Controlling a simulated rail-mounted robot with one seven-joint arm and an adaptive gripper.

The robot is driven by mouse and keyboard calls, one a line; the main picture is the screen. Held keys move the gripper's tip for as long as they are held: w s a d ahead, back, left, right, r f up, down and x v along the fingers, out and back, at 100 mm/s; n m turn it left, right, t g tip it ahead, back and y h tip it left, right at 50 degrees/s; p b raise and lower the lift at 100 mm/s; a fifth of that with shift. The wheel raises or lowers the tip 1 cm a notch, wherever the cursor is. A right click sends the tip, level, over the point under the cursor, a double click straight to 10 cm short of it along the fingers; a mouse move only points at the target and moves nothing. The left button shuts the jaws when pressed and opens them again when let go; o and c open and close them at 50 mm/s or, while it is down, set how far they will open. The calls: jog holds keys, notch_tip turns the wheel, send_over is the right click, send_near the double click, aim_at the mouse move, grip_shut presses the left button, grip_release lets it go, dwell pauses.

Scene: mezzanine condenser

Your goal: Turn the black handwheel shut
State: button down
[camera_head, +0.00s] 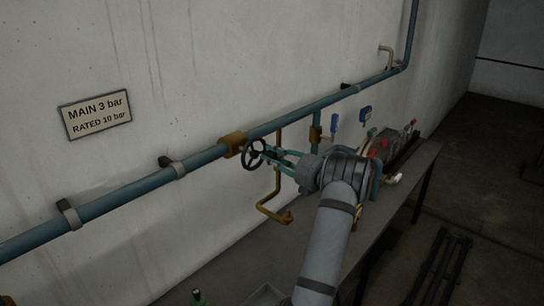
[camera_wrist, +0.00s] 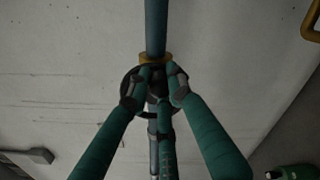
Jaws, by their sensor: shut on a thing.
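The black handwheel (camera_head: 254,154) sits on a brass valve body (camera_head: 234,143) in the blue pipe along the wall. My gripper (camera_head: 264,154) reaches it from the right, its teal fingers at the wheel. In the wrist view, the fingers (camera_wrist: 157,85) are closed in on the handwheel (camera_wrist: 130,88), whose dark rim shows on the left, behind the fingertips. The fingers hide much of the wheel there. The brass body (camera_wrist: 156,58) shows just beyond it, with the blue pipe running upward. I cannot tell from these views how far the wheel is turned.
A sign (camera_head: 95,114) reading "MAIN 3 bar, RATED 10 bar" hangs on the wall. A brass pipe (camera_head: 269,209) bends down below the valve. A long bench (camera_head: 215,270) runs along the wall, with small fittings at its far end.

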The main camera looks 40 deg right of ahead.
jog(key=shift+s+d+f, duration=0.1)
jog(key=shift+f, duration=0.1)
jog(key=c, duration=1.7)
grip_release()
jog(key=shift+c, duration=0.2)
jog(key=shift+o, duration=0.9)
jog(key=shift+r, duration=0.1)
jog(key=s+d, duration=0.1)
jog(key=s, duration=1)
jog(key=shift+s+d, duration=0.35)
jog(key=shift+s, duration=0.05)
jog(key=shift+w, duration=0.1)
